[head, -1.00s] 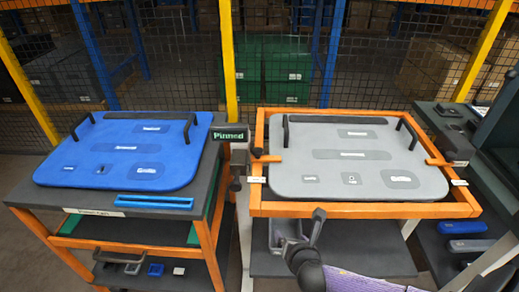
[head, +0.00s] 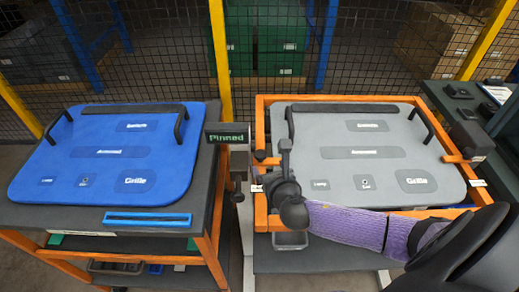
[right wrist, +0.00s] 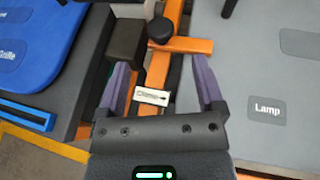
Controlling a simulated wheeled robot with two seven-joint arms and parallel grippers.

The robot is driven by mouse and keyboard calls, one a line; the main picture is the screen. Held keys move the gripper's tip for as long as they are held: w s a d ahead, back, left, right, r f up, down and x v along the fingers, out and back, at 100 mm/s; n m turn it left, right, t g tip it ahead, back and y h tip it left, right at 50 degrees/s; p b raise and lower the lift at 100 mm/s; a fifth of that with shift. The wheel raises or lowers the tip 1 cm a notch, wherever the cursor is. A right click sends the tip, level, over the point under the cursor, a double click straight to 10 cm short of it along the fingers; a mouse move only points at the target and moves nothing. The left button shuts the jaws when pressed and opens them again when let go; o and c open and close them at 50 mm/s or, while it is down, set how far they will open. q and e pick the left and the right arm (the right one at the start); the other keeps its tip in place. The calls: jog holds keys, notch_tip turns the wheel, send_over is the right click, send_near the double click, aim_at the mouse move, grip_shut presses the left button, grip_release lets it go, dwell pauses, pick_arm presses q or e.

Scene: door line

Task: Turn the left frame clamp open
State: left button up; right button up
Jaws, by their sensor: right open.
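The left frame clamp (head: 267,161) is a short orange bar on the left side of the orange frame (head: 262,112). In the right wrist view the clamp (right wrist: 190,45) points right, toward the grey panel (right wrist: 285,75), with a dark round knob at its left end. The grey panel (head: 352,133) lies inside the frame. My right gripper (right wrist: 163,82) is open and empty. Its purple fingers are apart on either side of the frame's left bar, nearer than the clamp, with a white clamp label (right wrist: 152,96) between them. In the head view my right wrist hides part of the clamp. My left gripper is out of view.
A blue panel (head: 110,152) lies on a cart at the left, with a blue bar (head: 147,218) in front. A post with a "Pinned" sign (head: 227,138) stands between cart and frame. A second clamp (head: 457,159) is at the frame's right. Mesh fencing closes the back.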

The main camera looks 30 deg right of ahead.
aim_at(261, 154)
jog(key=b+x, duration=0.2)
jog(key=x, duration=0.5)
jog(key=shift+f, duration=0.2)
jog(key=shift+w+b, duration=0.25)
jog(key=shift+b, duration=0.05)
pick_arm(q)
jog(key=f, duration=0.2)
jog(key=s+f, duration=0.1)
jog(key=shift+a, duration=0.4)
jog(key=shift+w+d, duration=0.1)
pick_arm(e)
jog(key=c, duration=0.7)
grip_shut()
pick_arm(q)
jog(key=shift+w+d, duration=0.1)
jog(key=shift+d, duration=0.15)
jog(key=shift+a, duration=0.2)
